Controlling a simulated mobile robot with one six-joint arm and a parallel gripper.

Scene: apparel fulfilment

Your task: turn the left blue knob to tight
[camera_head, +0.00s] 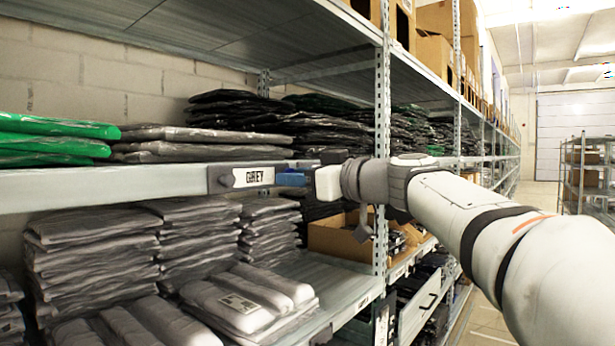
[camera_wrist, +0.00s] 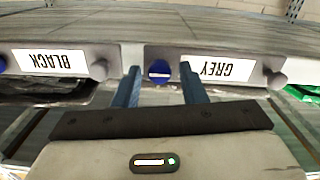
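A round blue knob (camera_wrist: 158,72) with a white bar across it sits on the shelf's front rail, beside the GREY label (camera_wrist: 218,69). Its bar looks about level in the wrist view, where the labels appear upside down. My gripper (camera_wrist: 161,70) is open, with one blue finger on each side of this knob and gaps between fingers and knob. In the head view the gripper (camera_head: 292,179) is at the rail just right of the GREY label (camera_head: 253,177) and hides the knob. Another blue knob (camera_wrist: 3,64) is cut by the wrist view's left edge.
Grey knobs sit on the rail, by the BLACK label (camera_wrist: 98,70) and at the far end of GREY (camera_wrist: 277,79). Folded grey bags (camera_head: 190,145) lie on the shelf above, stacks (camera_head: 95,250) below. A metal post (camera_head: 382,100) stands close to the right of my gripper.

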